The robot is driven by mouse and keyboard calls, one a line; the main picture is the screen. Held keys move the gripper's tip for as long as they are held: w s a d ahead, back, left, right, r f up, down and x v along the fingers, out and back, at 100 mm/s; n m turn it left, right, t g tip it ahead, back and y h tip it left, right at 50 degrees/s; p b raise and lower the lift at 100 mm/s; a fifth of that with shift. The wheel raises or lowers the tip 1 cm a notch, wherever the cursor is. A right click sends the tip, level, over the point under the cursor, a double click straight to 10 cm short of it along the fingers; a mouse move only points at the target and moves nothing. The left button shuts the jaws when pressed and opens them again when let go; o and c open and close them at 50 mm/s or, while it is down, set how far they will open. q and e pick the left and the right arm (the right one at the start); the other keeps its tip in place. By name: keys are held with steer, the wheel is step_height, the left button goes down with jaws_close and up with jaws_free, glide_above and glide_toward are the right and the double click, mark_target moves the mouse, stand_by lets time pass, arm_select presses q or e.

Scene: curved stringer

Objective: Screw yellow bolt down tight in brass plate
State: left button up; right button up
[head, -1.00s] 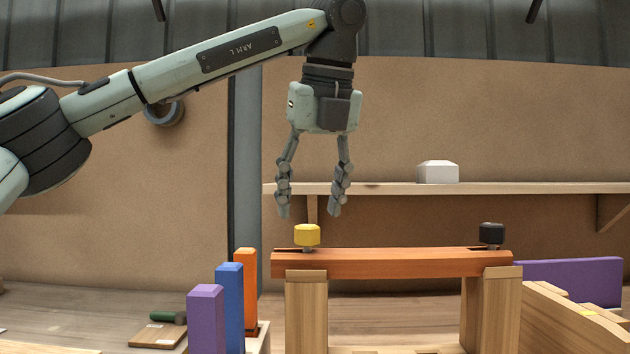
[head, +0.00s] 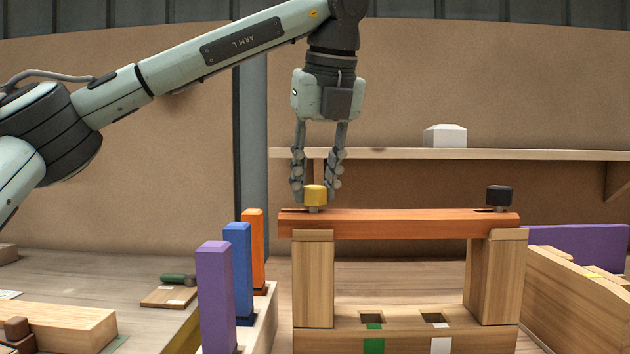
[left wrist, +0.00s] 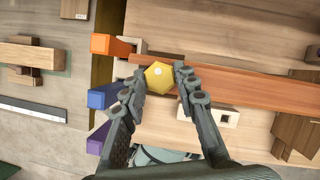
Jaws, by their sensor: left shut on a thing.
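The yellow bolt (head: 315,196) stands upright at the left end of an orange-red beam (head: 400,224), with a short grey shank showing between its head and the beam. My left gripper (head: 316,187) points down from above and is shut on the bolt's head. In the left wrist view the hexagonal yellow head (left wrist: 160,76) sits between the two fingertips (left wrist: 162,80). A black bolt (head: 498,196) stands at the beam's right end. I cannot make out a brass plate under the yellow bolt. My right gripper is not in view.
Wooden posts (head: 313,280) hold the beam above a base block with two square holes (head: 402,338). Purple (head: 215,295), blue (head: 238,270) and orange (head: 254,245) blocks stand close at the left. A shelf (head: 400,154) with a white box (head: 445,136) runs behind.

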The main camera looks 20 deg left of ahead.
arm_select(q)
jaws_close()
steer(key=shift+m, duration=0.3)
steer(key=m, duration=0.1)
steer(key=m+h, duration=0.1)
steer(key=m, duration=0.1)
steer(key=shift+a+f+h, duration=0.15)
steer(key=shift+h, duration=0.15)
steer(key=m+h, duration=0.1)
steer(key=m, duration=0.2)
steer(key=shift+m+t+p, duration=0.3)
steer(key=shift+p, duration=0.05)
steer(key=shift+s+f+m+h, duration=0.1)
steer(key=shift+f+m+h, duration=0.05)
steer(key=shift+m+h, duration=0.2)
